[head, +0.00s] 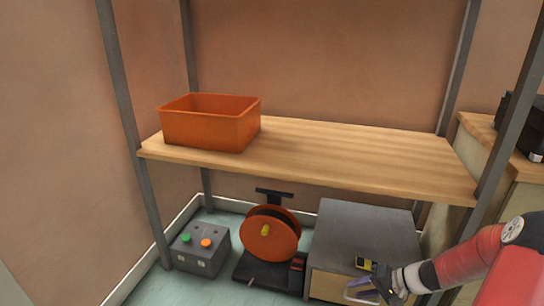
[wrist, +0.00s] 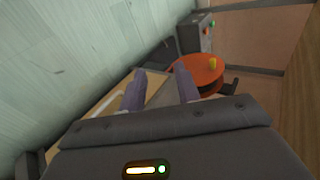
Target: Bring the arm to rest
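My arm reaches in from the right edge of the head view, with red and grey links. My gripper (head: 358,290) is low in front of the grey cabinet (head: 365,235) with the light wooden front. In the wrist view my gripper (wrist: 158,80) shows two purple fingers spread apart, with nothing held between them. The orange reel (head: 268,236) stands left of the cabinet, apart from my gripper; it also shows beyond the fingertips in the wrist view (wrist: 198,72).
A wooden shelf (head: 330,155) with dark posts spans above my gripper and bears an orange bin (head: 207,128). A grey button box (head: 200,252) with green and orange buttons stands on the floor at left. A wooden counter (head: 512,165) stands at right.

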